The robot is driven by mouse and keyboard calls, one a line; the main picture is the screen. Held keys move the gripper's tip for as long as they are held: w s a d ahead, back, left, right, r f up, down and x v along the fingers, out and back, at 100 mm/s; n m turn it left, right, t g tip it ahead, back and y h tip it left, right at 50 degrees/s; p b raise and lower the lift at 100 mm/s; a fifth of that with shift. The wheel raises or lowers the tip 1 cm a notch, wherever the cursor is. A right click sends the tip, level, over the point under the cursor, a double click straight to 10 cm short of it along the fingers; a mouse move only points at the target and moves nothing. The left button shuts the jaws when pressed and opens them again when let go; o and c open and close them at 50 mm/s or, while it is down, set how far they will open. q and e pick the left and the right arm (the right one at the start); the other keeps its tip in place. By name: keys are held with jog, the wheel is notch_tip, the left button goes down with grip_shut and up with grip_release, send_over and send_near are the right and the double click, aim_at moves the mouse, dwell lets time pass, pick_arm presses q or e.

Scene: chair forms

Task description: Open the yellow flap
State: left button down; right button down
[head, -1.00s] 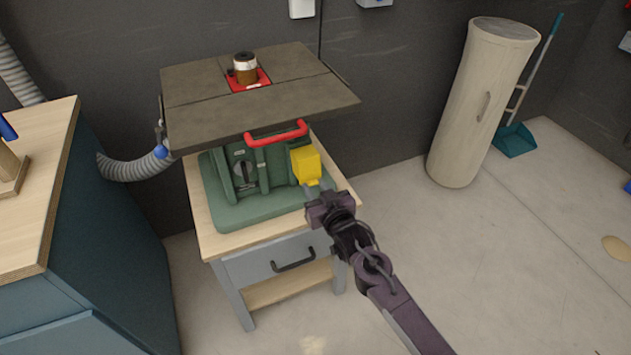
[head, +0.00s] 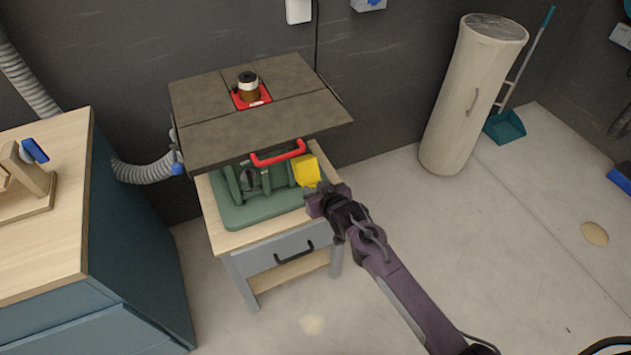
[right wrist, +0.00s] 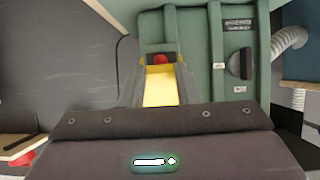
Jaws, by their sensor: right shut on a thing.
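The yellow flap (head: 306,171) is on the front right of the green machine (head: 256,213) under the dark tabletop. In the right wrist view the flap (right wrist: 160,87) lies between the grey fingers, and a red button (right wrist: 160,59) shows just beyond it. My right gripper (head: 314,191) is shut on the flap, at its lower edge in the head view. The exact contact and the flap's angle are hard to tell. My left gripper is in neither view.
A red handle (head: 278,154) is close to the left of the flap. The dark tabletop (head: 250,137) overhangs the machine. A wooden-topped cabinet (head: 62,245) stands at the left, and a beige cylinder (head: 472,95) at the back right. The floor at the right is mostly clear.

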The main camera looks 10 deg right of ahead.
jog(key=shift+r+p, duration=0.5)
jog(key=shift+r, duration=0.3)
jog(key=shift+w+r, duration=0.1)
jog(key=shift+r, duration=0.05)
jog(key=c, duration=1.4)
grip_release()
jog(key=o, duration=0.3)
jog(key=shift+s+f, duration=0.2)
jog(key=shift+s, duration=0.05)
jog(key=shift+s+d+r, duration=0.1)
jog(key=shift+s+d, duration=0.05)
jog(key=shift+s, duration=0.05)
jog(key=shift+v, duration=3.6)
